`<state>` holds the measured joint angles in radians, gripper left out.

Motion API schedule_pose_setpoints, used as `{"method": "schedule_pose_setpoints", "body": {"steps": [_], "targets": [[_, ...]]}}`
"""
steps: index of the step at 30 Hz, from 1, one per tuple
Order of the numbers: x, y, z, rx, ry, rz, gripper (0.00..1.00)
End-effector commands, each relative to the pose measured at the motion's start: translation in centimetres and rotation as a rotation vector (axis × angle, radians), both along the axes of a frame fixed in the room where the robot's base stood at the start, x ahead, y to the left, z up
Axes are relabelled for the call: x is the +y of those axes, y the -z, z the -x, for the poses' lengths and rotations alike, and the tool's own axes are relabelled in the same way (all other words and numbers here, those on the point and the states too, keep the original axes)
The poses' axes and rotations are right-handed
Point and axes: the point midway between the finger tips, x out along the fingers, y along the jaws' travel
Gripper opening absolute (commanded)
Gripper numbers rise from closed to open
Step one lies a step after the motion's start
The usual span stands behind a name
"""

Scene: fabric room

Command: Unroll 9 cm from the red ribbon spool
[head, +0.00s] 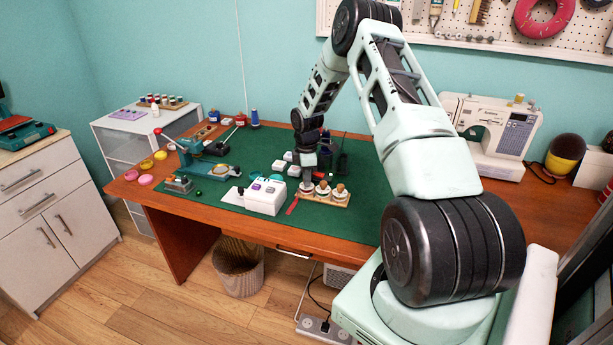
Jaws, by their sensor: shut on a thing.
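A wooden stand (337,203) on the green mat holds a row of small spools with pale wooden knobs on top. The red ribbon spool (307,189) is at the left end of the row, partly hidden under my gripper. A short red ribbon strip (292,207) extends from near it toward the front left. My gripper (308,180) points down and is shut on the top of the red spool. The fingertips are small and the exact contact is hard to see. Two other spools, the middle one (323,189) and the right one (341,193), stand beside it.
A white box with buttons (265,197) stands just left of the ribbon strip. Small white blocks (279,165) and dark bottles (342,160) are behind the stand. A teal press (198,165) is farther left. The mat's front strip is bare.

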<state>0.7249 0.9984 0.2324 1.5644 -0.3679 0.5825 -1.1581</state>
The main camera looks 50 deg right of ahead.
Motion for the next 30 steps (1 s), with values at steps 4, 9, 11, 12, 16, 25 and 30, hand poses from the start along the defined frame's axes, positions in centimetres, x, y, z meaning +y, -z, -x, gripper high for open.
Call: {"method": "schedule_pose_setpoints", "body": {"steps": [4,9,11,12,16,25,30], "targets": [[-0.1,-0.1,-0.1,-0.003,-0.001,0.003,0.0],[-0.1,-0.1,-0.1,-0.003,0.0,0.003,0.0],[-0.1,-0.1,-0.1,-0.003,0.0,0.003,0.36],[-0.1,-0.1,-0.1,-0.003,0.0,0.003,0.44],[-0.1,-0.1,-0.1,-0.002,0.0,0.001,0.44],[-0.1,-1.2,-0.1,-0.004,0.0,0.002,0.44],[0.0,-4.4,0.0,-0.005,-0.001,0.004,0.44]]}}
